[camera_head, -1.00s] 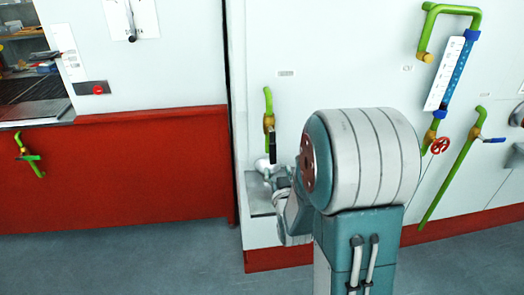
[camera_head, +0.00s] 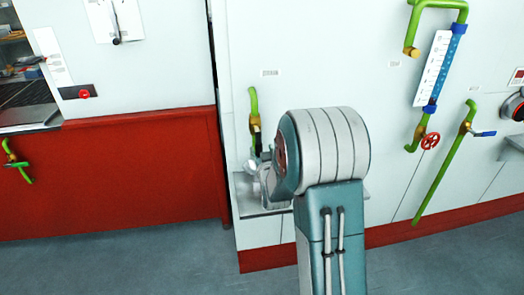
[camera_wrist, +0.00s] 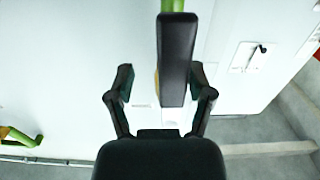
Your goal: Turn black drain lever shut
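The black drain lever (camera_wrist: 178,60) hangs in the wrist view from a green pipe at the top edge. It lies between the two fingers of my gripper (camera_wrist: 161,75), nearer the right finger, with a clear gap to the left one. My gripper is open; whether the right finger touches the lever I cannot tell. In the head view the black lever (camera_head: 258,140) points down beside a brass valve (camera_head: 254,124) on a short green pipe (camera_head: 253,102). My gripper (camera_head: 254,165) is just below it there, partly hidden by my arm.
To the right are a gauge pipe with a red handwheel (camera_head: 430,141) and a green pipe with a blue lever (camera_head: 484,133). Another green valve (camera_head: 17,163) is on the red panel at far left. Grey floor is clear.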

